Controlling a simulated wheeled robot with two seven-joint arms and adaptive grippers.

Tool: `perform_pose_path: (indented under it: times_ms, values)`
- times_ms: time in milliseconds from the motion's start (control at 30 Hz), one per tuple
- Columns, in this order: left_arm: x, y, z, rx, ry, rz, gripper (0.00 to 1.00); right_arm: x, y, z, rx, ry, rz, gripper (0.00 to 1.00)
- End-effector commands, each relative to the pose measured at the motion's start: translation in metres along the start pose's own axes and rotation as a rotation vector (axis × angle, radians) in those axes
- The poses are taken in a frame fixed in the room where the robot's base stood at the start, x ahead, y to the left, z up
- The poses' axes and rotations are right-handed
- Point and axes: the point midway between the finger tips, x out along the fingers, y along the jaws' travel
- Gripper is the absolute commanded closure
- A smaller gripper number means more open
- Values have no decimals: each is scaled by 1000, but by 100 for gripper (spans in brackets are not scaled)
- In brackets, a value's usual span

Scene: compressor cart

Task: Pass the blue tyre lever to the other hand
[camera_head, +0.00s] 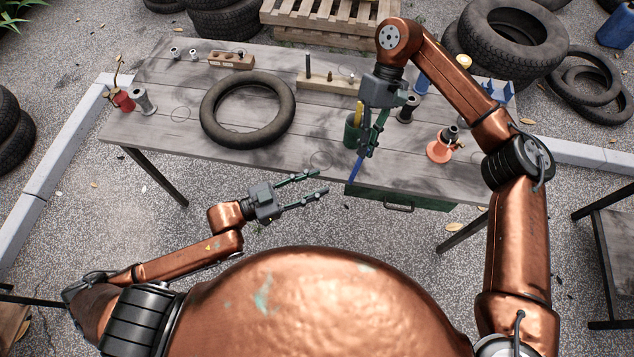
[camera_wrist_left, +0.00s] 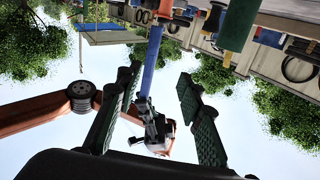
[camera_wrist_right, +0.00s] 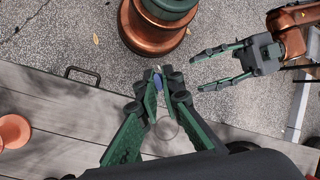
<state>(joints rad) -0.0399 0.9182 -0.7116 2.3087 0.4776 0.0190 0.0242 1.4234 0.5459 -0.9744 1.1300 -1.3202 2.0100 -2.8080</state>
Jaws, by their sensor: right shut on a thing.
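The blue tyre lever (camera_head: 355,172) is in my right gripper (camera_head: 366,148), pointing down past the bench's front edge. The right wrist view shows a small piece of the lever (camera_wrist_right: 158,83) between my right fingertips. My left gripper (camera_head: 320,181) is open and empty in front of the bench, left of the lever, with its fingers pointing toward it. In the left wrist view the lever (camera_wrist_left: 152,62) appears beyond and between the open left fingers, apart from them. My right fingers hide part of the lever.
The grey workbench (camera_head: 165,95) bears a tyre (camera_head: 206,115), a wooden block (camera_head: 231,60), a green cup (camera_head: 351,134) close to my right gripper, and an orange-based item (camera_head: 439,152). A green drawer (camera_head: 425,202) hangs under the front edge. Space around my left gripper is clear.

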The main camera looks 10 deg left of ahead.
Motion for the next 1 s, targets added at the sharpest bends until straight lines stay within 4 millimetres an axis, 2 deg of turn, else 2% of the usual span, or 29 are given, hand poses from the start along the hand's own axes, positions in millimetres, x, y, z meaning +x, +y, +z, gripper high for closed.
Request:
perform_pose_path:
  times_ms: [100,267,700,1000]
  values:
    - [2,10,-17,-40,16,32,65,0,0,0,0,0,0,100]
    - [11,14,-22,-58,23,41,65,0,0,0,0,0,0,100]
    - [88,16,-24,-56,24,40,65,0,0,0,0,0,0,100]
    - [119,18,-23,-55,20,40,65,0,0,0,0,0,0,100]
